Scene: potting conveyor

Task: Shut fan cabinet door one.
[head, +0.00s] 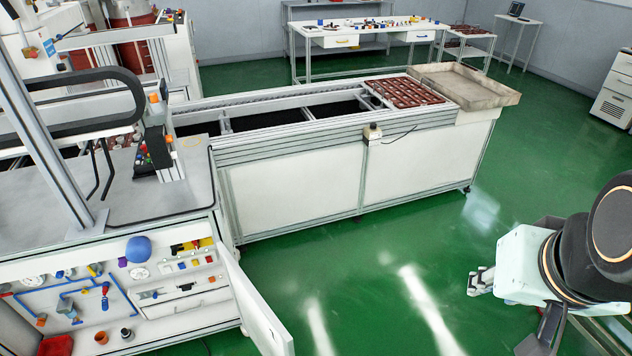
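A white cabinet door (252,303) stands open at the lower left, swung out over the green floor; no label on it can be read. It is the only open door I see, and its lower end is cut off by the picture's edge. It hangs at the right side of an open-fronted cabinet (222,262) with blue pipework, gauges and small fittings inside. My gripper (474,281) is at the right, well away from the door and touching nothing that I can see. Its fingers are too small to tell whether they are open.
A long conveyor (300,172) with white side panels runs across the middle, carrying a reddish pot tray (404,92) and a grey tray (462,84). A workbench (360,34) stands behind. The green floor (390,270) between the door and my gripper is clear.

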